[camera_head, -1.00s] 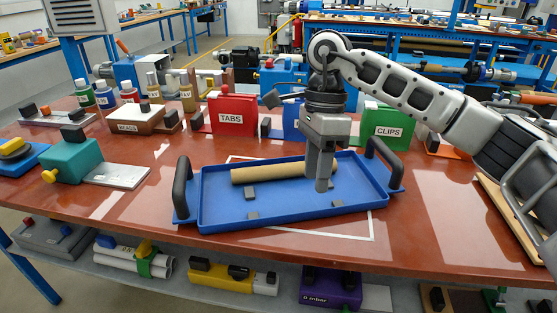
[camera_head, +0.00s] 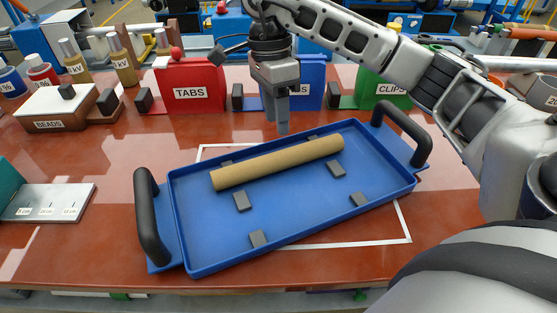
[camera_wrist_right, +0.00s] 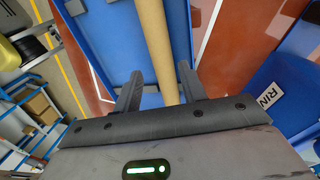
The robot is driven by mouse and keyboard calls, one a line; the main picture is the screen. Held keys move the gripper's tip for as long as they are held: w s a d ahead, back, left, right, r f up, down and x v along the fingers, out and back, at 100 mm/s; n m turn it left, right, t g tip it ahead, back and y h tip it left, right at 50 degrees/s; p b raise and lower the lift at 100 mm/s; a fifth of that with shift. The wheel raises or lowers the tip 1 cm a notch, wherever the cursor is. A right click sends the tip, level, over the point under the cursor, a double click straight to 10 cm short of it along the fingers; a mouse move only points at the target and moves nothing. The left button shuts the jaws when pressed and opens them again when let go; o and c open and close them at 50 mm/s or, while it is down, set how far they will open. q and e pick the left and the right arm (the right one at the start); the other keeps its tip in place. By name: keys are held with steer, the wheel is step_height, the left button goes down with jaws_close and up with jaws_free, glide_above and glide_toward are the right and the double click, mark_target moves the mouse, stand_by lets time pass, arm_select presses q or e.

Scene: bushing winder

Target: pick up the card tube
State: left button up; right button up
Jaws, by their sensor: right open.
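The card tube (camera_head: 278,162) is a plain brown cylinder lying on its side in the blue tray (camera_head: 205,243), slanting up to the right. My right gripper (camera_head: 277,128) points down by the tray's far rim, just beyond the middle of the tube in the picture. In the right wrist view, my right gripper (camera_wrist_right: 160,72) is open, with one finger on each side of the line of the card tube (camera_wrist_right: 155,40). The tube's near part there is hidden by the gripper body. I see no contact with the tube. My left gripper is not in view.
The tray has black handles (camera_head: 150,215) at both ends and several small grey blocks (camera_head: 242,201) inside. Behind it stand a red TABS box (camera_head: 190,75), a blue box (camera_head: 310,75) and a green CLIPS box (camera_head: 385,70). Clear red tabletop (camera_head: 100,255) lies left of the tray.

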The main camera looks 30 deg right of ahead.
mark_target(282, 152)
steer(key=f, duration=0.3)
steer(key=shift+s, duration=0.25)
steer(key=shift+s+f, duration=0.2)
steer(key=shift+f, duration=0.55)
steer(key=f, duration=0.1)
steer(key=f+p, duration=0.1)
steer(key=f, duration=0.1)
steer(key=shift+s+d+f, duration=0.15)
steer(key=shift+s+f, duration=0.15)
steer(key=shift+s, duration=0.1)
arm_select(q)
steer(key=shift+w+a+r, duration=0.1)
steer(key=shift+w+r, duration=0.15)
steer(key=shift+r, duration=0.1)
arm_select(e)
steer(key=shift+f, duration=0.35)
steer(key=shift+c, duration=0.2)
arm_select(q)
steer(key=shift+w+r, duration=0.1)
arm_select(e)
steer(key=c, duration=0.6)
